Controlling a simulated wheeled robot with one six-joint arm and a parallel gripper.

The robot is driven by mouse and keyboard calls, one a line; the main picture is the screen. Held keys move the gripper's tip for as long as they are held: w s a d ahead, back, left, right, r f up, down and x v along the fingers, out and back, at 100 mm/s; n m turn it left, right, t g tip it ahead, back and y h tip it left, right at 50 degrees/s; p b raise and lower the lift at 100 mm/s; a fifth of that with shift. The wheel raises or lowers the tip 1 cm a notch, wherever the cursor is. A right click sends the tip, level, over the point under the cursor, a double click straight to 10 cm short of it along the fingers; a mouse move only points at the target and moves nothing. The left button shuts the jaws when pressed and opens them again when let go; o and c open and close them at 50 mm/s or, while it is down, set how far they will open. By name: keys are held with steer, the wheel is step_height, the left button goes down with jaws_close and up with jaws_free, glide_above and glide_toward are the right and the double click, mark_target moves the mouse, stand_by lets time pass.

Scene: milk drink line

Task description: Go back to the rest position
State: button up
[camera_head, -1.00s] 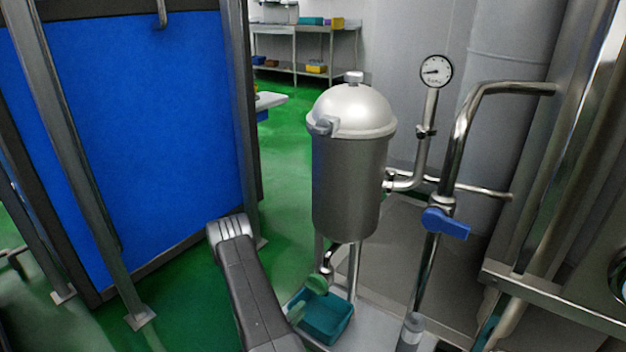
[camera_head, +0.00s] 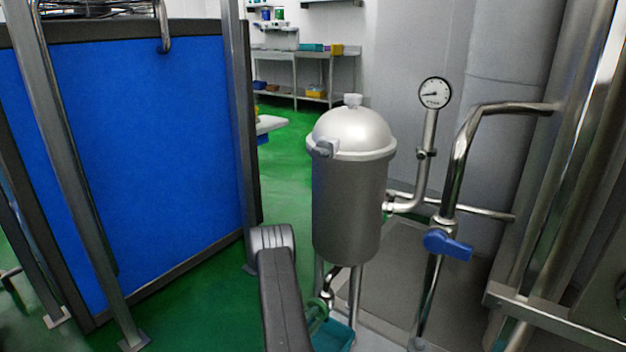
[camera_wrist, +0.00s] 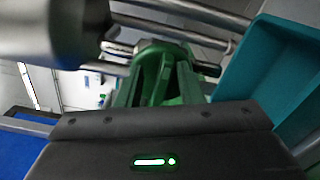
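My gripper (camera_head: 318,316) is low in the head view, partly hidden behind my arm. Its green fingers also show in the wrist view (camera_wrist: 160,72), pointing away from the camera. I see no object clearly held, but the gap between the fingertips is not clear. A teal bin (camera_head: 340,334) is beside and below the gripper, mostly cut off by the frame and my arm. The teal bin is also at the right of the wrist view (camera_wrist: 275,70). A steel domed vessel (camera_head: 348,205) stands just beyond my arm.
A pressure gauge (camera_head: 434,93) and a pipe with a blue valve handle (camera_head: 448,244) stand right of the vessel. A blue panel (camera_head: 130,150) with steel posts fills the left. Green floor (camera_head: 288,180) is open between panel and vessel. A shelf table (camera_head: 300,72) is far back.

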steer(key=shift+r+n, duration=0.15)
steer(key=shift+n, duration=0.65)
